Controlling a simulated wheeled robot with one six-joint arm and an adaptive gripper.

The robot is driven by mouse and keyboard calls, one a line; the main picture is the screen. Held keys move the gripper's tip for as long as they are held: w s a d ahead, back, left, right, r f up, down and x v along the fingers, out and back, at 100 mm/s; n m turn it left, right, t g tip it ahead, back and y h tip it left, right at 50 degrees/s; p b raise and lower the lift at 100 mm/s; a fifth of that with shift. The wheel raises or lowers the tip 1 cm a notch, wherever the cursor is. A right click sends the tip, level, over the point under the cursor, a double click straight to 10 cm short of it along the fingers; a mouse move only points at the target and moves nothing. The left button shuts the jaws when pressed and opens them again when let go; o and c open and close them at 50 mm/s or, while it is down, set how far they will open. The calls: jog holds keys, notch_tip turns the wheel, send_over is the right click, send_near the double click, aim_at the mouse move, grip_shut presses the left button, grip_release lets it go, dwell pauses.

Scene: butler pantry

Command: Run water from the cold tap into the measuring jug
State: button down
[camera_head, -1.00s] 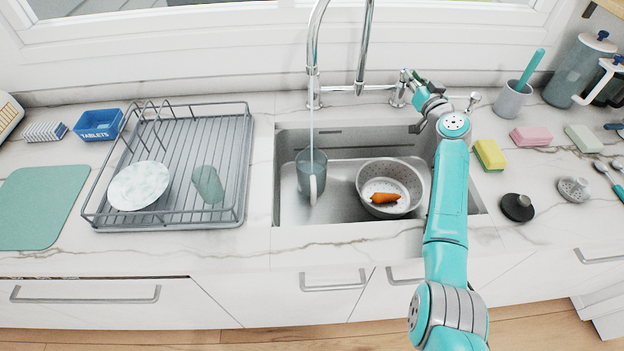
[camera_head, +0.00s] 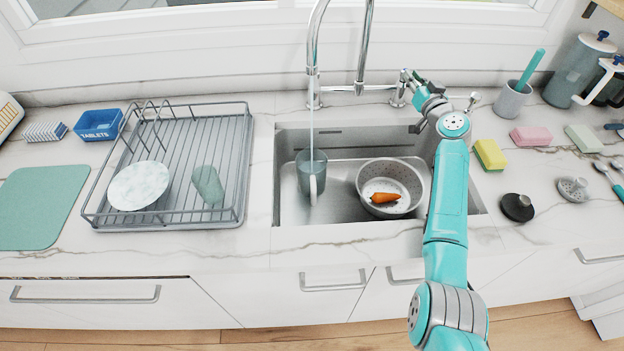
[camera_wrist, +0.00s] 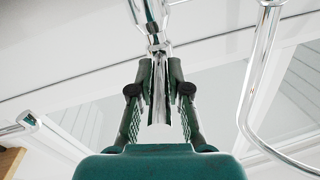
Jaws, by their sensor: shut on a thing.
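The measuring jug (camera_head: 304,177), grey-green with a pale handle, stands upright in the left part of the sink. A thin stream of water (camera_head: 311,125) falls from the chrome spout (camera_head: 312,60) into it. I cannot tell the water level inside. My gripper (camera_head: 408,84) is behind the sink, right of the spout, at a chrome tap (camera_head: 399,97). In the wrist view my gripper (camera_wrist: 160,72) is shut on the metal tap lever (camera_wrist: 159,92). No hot or cold mark is legible.
A colander (camera_head: 372,172) with a carrot (camera_head: 385,198) sits in the sink, right of the jug. A dish rack (camera_head: 240,165) stands left of the sink. A second tap handle (camera_head: 473,99) and a yellow sponge (camera_head: 489,155) are to the right.

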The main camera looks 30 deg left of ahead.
jog(key=shift+f, duration=0.1)
jog(key=shift+s+a, duration=0.1)
jog(key=shift+s+m+t+h, duration=0.1)
jog(key=shift+m+t+h, duration=0.6)
jog(key=shift+m+h, duration=0.1)
jog(key=shift+a+h, duration=0.15)
jog(key=shift+h, duration=0.25)
jog(key=c, duration=1.1)
grip_release()
jog(key=shift+c, duration=0.2)
jog(key=shift+r, duration=3.6)
